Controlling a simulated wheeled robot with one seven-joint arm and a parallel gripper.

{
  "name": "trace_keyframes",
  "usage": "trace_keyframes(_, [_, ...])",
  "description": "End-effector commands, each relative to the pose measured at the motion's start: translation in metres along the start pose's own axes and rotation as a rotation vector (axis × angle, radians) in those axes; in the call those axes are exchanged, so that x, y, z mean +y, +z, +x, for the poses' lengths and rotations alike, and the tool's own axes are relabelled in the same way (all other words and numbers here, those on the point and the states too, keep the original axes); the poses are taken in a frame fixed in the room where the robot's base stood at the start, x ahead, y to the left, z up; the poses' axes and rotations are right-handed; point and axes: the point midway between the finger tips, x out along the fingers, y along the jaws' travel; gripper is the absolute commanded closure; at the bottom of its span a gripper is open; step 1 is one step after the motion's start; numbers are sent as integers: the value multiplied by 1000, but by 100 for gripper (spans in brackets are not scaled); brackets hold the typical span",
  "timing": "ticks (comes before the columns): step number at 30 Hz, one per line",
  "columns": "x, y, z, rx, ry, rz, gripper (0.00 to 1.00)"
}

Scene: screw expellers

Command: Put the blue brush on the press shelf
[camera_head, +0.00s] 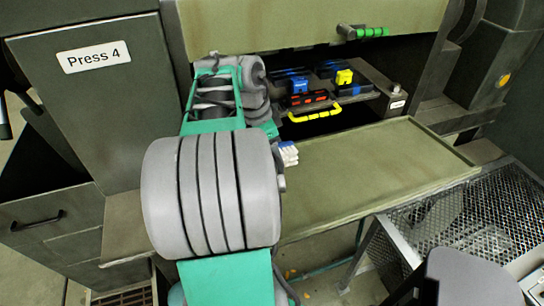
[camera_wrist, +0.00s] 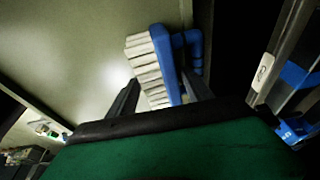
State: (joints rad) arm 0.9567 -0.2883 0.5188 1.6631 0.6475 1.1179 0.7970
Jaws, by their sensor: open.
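The blue brush (camera_wrist: 166,62), with white bristles, shows ahead of and partly between my fingers in the wrist view. In the head view its bristle end (camera_head: 289,154) shows beside my arm, at the left part of the olive panel (camera_head: 385,160); my arm hides the rest. My gripper (camera_wrist: 160,79) is open, one finger on each side of the brush. I cannot tell whether a finger touches it. A grey shelf (camera_head: 374,88) with a small label is inside the press opening, behind the panel.
Blue-and-black items (camera_head: 297,83), a red-and-black item (camera_head: 308,98), a yellow handle (camera_head: 315,115) and a yellow block (camera_head: 344,77) are in the opening. A green-handled item (camera_head: 372,32) is above. A mesh platform (camera_head: 465,215) stands right. The panel's right part is clear.

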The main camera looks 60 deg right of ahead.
Motion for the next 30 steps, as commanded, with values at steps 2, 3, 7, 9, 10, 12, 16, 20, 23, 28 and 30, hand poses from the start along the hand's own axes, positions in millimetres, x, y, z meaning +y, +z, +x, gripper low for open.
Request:
trace_keyframes(2, [0,0,-1,0,0,0,41])
trace_keyframes(3, [0,0,-1,0,0,0,41])
trace_keyframes(7, [0,0,0,0,0,0,41])
trace_keyframes(9, [0,0,1,0,0,0,41])
trace_keyframes(10, [0,0,1,0,0,0,41])
trace_keyframes(12, [0,1,2,0,0,0,41])
trace_keyframes(16, [0,1,4,0,0,-1,41])
trace_keyframes(20, [0,1,4,0,0,-1,41])
trace_keyframes(23, [0,1,4,0,0,-1,41])
trace_keyframes(28, [0,1,4,0,0,-1,47])
trace_keyframes(30, [0,1,4,0,0,-1,53])
